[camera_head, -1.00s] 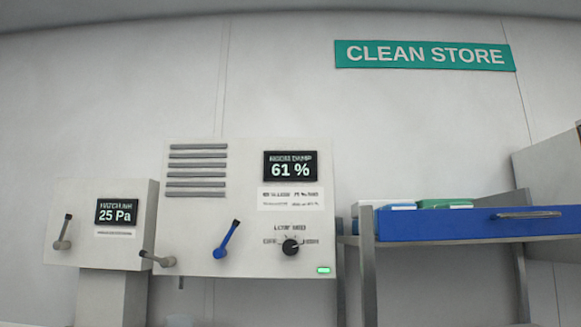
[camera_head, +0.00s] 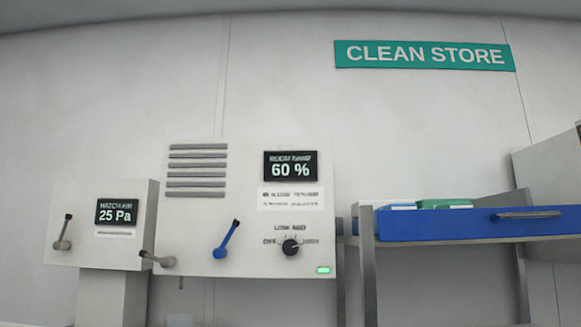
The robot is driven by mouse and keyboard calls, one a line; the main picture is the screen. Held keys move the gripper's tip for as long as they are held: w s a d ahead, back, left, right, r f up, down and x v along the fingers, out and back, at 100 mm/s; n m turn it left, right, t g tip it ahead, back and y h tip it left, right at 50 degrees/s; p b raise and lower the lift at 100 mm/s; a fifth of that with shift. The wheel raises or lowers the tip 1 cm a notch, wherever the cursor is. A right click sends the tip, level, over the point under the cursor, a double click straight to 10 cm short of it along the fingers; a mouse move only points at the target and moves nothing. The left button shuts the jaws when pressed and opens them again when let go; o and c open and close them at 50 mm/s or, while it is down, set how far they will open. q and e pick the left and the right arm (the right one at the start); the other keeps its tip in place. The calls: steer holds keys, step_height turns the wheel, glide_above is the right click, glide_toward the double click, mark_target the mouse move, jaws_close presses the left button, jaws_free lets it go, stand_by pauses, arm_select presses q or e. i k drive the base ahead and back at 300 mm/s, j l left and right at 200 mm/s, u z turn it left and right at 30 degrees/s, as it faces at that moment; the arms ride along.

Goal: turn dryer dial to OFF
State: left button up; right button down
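The dryer (camera_head: 245,215) is a pale wall box with grey vent slats at its upper left. Its black dial (camera_head: 291,247) sits at the lower right of the front, with small labels to its left, above and to its right. The labels are blurred and I cannot tell for certain which mark the dial points at. The dryer's display (camera_head: 290,166) reads 60 %. A small green light (camera_head: 323,270) is lit at its lower right corner. Neither of my grippers shows in the head view.
A blue lever (camera_head: 226,239) and a grey lever (camera_head: 158,259) are on the dryer. A smaller box (camera_head: 75,245) at left has a grey lever and a 25 Pa display. A shelf with a blue drawer (camera_head: 450,226) stands at right. A CLEAN STORE sign (camera_head: 425,54) hangs above.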

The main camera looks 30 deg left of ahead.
mark_target(289, 247)
steer(key=j+u, duration=0.1)
steer(key=u, duration=1.15)
steer(key=l, duration=0.1)
steer(key=k+u, duration=0.05)
